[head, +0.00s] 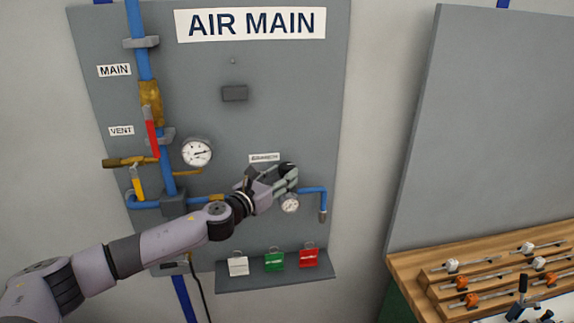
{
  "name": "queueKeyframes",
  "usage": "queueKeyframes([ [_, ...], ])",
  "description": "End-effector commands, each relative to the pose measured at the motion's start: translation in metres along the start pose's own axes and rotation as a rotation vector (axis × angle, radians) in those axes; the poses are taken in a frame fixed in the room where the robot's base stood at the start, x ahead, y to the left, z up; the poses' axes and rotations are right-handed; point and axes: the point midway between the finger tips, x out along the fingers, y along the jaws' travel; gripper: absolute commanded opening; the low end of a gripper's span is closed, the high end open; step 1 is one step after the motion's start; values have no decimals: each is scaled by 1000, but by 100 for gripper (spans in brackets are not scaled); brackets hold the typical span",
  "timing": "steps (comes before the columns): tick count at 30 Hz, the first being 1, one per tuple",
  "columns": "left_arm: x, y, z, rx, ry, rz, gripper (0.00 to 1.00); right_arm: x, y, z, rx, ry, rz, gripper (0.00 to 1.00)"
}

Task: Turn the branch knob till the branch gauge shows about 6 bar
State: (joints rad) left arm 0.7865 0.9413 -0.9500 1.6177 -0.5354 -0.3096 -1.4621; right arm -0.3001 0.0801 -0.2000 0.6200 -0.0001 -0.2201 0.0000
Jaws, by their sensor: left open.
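The branch gauge (289,203) is a small round white dial on the blue branch pipe, low on the grey panel. Its needle is too small to read. A dark rounded part (287,168), seemingly the branch knob, shows above the gauge, just under the branch label (264,157). My left gripper (286,181) is at this spot with its fingers open, close to the dark part and overlapping it in the view. I cannot tell whether they touch. The gripper hides the fitting between knob and gauge. My right gripper is not in view.
A larger main gauge (197,152) sits up left, with a red lever (152,138) and a yellow lever (138,184) on the piping. Below, a shelf (275,284) holds white, green and red tags. A wooden rack (480,265) stands at right.

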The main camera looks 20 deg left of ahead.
Motion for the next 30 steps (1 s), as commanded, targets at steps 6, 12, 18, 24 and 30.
queueKeyframes([
  [6,24,0,1,-1,-1,-1,42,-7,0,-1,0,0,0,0],
  [12,30,0,0,0,0,0,42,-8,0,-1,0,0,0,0],
  [18,30,0,0,0,0,0,42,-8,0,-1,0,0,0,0],
  [24,30,0,0,0,0,0,30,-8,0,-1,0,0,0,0],
  [30,30,0,0,0,0,0,16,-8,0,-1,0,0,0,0],
])
